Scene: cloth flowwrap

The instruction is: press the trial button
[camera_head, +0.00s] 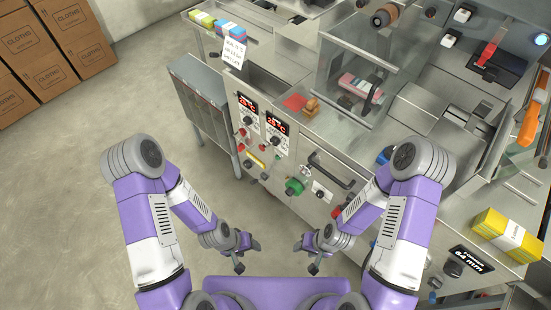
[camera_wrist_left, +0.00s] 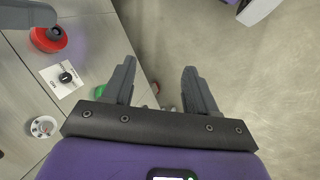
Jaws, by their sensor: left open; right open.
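The machine's front panel (camera_head: 275,165) carries several knobs and buttons; I cannot read which is the trial button. A large green button (camera_head: 294,187) sits low on the panel, with a black rotary switch (camera_head: 320,194) and a red button (camera_head: 336,213) to its right. In the left wrist view, a red mushroom button (camera_wrist_left: 48,38), a rotary switch (camera_wrist_left: 66,77) and part of a green button (camera_wrist_left: 100,91) show at left. My left gripper (camera_head: 248,257) is open and empty, apart from the panel. My right gripper (camera_head: 305,258) is open and empty, also apart from the panel.
Two red temperature displays (camera_head: 247,105) sit above knobs on the panel. A black handle (camera_head: 331,170) sticks out from the front. A grey cabinet (camera_head: 200,105) stands at left. Cardboard boxes (camera_head: 45,50) are stacked far left. A yellow pack (camera_head: 505,235) lies at right. Open floor is at left.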

